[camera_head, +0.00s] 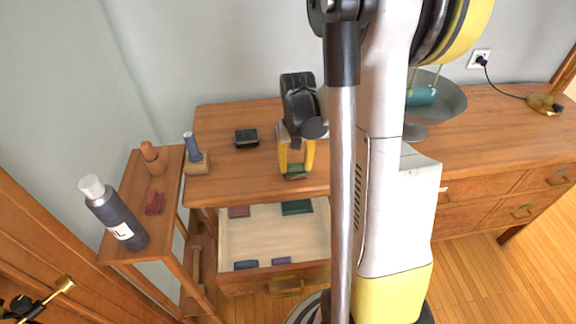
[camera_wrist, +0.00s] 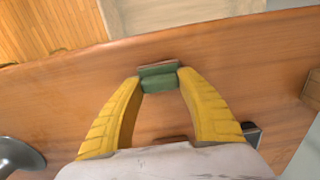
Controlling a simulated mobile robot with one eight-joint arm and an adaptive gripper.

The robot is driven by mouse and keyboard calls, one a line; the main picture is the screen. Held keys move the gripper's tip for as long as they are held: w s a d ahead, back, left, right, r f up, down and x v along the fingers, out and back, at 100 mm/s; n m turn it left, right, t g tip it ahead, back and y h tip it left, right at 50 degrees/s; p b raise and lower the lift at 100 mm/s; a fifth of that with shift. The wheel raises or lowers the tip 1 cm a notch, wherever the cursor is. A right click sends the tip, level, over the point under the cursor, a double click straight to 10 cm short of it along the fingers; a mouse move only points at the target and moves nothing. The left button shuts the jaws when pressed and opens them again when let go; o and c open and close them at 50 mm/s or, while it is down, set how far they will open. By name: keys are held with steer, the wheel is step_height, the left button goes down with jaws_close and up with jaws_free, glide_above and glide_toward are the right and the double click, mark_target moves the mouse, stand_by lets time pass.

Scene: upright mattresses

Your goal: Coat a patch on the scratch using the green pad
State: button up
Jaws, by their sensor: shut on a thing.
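My gripper (camera_head: 296,166) is shut on the green pad (camera_head: 295,173), above or on the wooden desk top (camera_head: 232,175) near its front edge; I cannot tell if the pad touches the wood. In the wrist view, the green pad (camera_wrist: 158,83) with a brownish layer along one edge sits between the yellow fingertips (camera_wrist: 158,80). A small dark reddish-brown mark (camera_wrist: 171,139) shows on the desk between the fingers, partly hidden by my gripper's body; I cannot tell if it is the scratch. No scratch is clear in the head view.
An open drawer (camera_head: 270,238) below holds several flat coloured pieces. A black box (camera_head: 246,139) and a blue-handled tool on a wooden block (camera_head: 196,163) stand left on the desk. A side shelf (camera_head: 128,190) carries a grey bottle (camera_head: 118,220). A grey bowl (camera_head: 452,102) stands right.

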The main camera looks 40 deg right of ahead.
steer(key=shift+s+d, duration=0.65)
steer(key=shift+d, duration=0.35)
steer(key=shift+s+d, duration=0.6)
steer(key=shift+d, duration=0.4)
steer(key=shift+w+a+b, duration=0.1)
steer(key=shift+w+a, duration=0.6)
steer(key=shift+a, duration=0.4)
steer(key=shift+w+a+b, duration=0.15)
steer(key=shift+w+a, duration=0.5)
steer(key=shift+a, duration=0.45)
steer(key=shift+w+a+b, duration=0.1)
steer(key=shift+w+a, duration=0.6)
steer(key=shift+a, duration=0.4)
steer(key=shift+s+d, duration=0.7)
steer(key=shift+d, duration=0.4)
steer(key=shift+s+d, duration=0.65)
steer(key=shift+d, duration=0.45)
steer(key=shift+s+d, duration=0.7)
steer(key=shift+d, duration=0.4)
